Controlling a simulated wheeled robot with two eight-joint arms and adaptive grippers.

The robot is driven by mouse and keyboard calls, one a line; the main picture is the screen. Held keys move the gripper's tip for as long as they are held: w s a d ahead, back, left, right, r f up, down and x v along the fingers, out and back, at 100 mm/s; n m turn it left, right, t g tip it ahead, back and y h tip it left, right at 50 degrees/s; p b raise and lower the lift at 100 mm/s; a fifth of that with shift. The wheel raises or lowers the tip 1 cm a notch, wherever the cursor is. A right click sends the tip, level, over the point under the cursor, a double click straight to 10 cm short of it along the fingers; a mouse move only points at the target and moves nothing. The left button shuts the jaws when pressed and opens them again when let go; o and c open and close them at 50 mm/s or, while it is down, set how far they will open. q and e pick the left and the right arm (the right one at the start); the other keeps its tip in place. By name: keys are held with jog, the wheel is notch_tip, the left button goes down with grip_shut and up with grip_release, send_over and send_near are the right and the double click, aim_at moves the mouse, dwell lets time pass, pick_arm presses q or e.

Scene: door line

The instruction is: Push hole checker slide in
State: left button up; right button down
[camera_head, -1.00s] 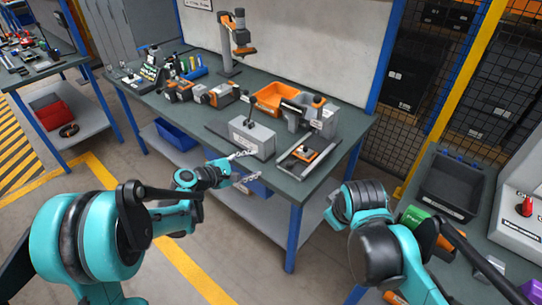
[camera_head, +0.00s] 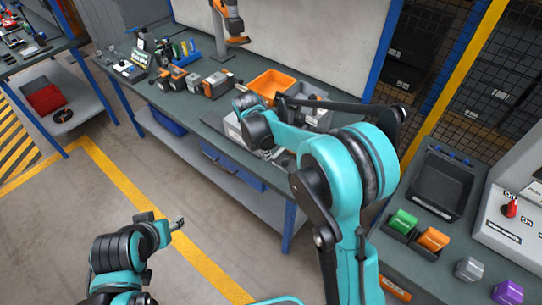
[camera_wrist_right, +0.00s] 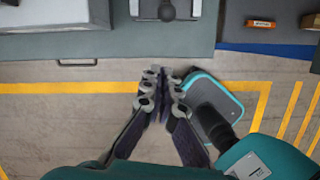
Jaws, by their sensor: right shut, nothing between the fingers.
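The hole checker is mostly hidden behind my right arm in the head view; grey bodywork, probably its own, (camera_head: 316,117) shows past the arm. In the right wrist view a pale plate with a dark round knob (camera_wrist_right: 166,11) is cut off by the top edge; I cannot tell for certain that it is the slide. My right gripper (camera_wrist_right: 163,92) is shut and empty, its tips apart from the knob, with floor behind them. In the head view its fingers are hidden. My left gripper (camera_head: 178,223) is over the floor, away from the table; its jaws are unclear.
The workbench (camera_head: 212,121) carries an orange bin (camera_head: 271,84) and several orange-grey devices. A black tray (camera_head: 443,184), green block (camera_head: 402,221) and orange block (camera_head: 433,238) are on the right table. Open floor lies before the workbench.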

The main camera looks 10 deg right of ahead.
jog(key=b+x, duration=0.3)
jog(key=x, duration=0.7)
jog(key=shift+f, duration=0.15)
jog(key=shift+w+d+f+b, duration=0.1)
jog(key=shift+w+d+b, duration=0.2)
jog(key=shift+d, duration=0.25)
jog(key=shift+w+d+f+b, duration=0.15)
jog(key=shift+w+d, duration=0.15)
jog(key=shift+d, duration=0.2)
jog(key=shift+w+d, duration=0.3)
jog(key=shift+d, duration=0.35)
jog(key=shift+w+d, duration=0.1)
jog(key=w+d, duration=0.1)
jog(key=d, duration=0.1)
jog(key=w+d, duration=0.4)
jog(key=shift+d, duration=0.3)
jog(key=shift+r, duration=0.1)
